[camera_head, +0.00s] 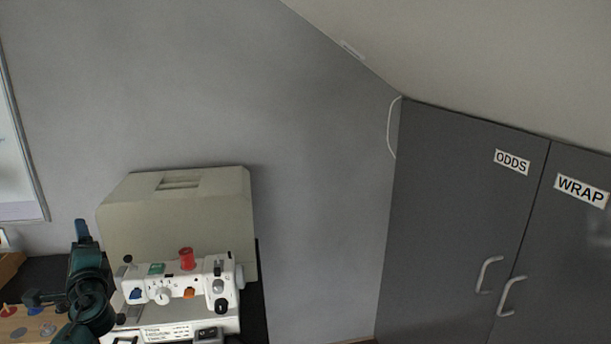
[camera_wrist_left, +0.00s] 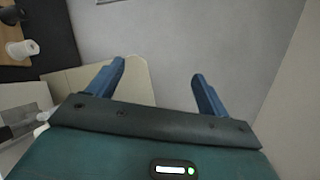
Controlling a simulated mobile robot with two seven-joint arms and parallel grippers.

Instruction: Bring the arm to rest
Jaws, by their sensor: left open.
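My left arm comes up at the lower left of the head view, in front of the sewing machine's left end. My left gripper (camera_head: 82,230) points upward there, its blue fingertip seen edge-on. In the left wrist view the two blue fingers of my left gripper (camera_wrist_left: 155,88) stand wide apart with nothing between them. Beyond them are grey wall and the pale machine cover. My right gripper is in neither view.
A white sewing machine (camera_head: 205,275) with a red spool (camera_head: 187,258) stands before a beige cover (camera_head: 225,210) on a dark table. Grey cupboard doors labelled ODDS (camera_head: 460,220) and WRAP (camera_head: 570,250) are at right. A sloping ceiling (camera_head: 500,50) hangs above.

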